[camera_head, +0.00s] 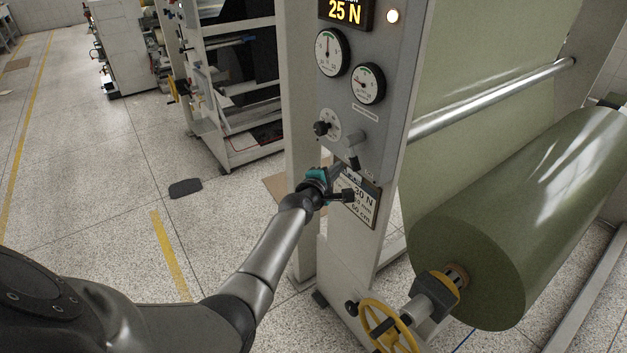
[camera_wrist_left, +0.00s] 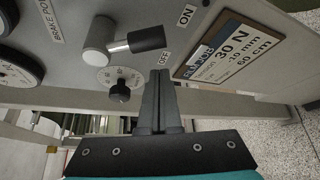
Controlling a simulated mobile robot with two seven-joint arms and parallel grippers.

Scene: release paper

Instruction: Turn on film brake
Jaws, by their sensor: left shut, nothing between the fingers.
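The film brake lever shows in the head view (camera_head: 353,148) on a grey control panel (camera_head: 385,90), a grey hub with a black handle pointing down. In the left wrist view the lever (camera_wrist_left: 130,42) has its handle pointing right, between an OFF label (camera_wrist_left: 163,55) and an ON label (camera_wrist_left: 187,15). My left gripper (camera_head: 340,168) is just below the lever in the head view. In the left wrist view its fingers (camera_wrist_left: 160,75) are together and empty, with the tips close to the OFF label and handle end. Contact cannot be told. My right gripper is not in view.
A black knob (camera_head: 321,128) on a dial sits left of the lever. Two gauges and a 25 N display (camera_head: 345,10) are above; a placard (camera_head: 362,205) is below. A large green film roll (camera_head: 520,220) and yellow handwheel (camera_head: 388,328) stand right. Floor at left is mostly clear.

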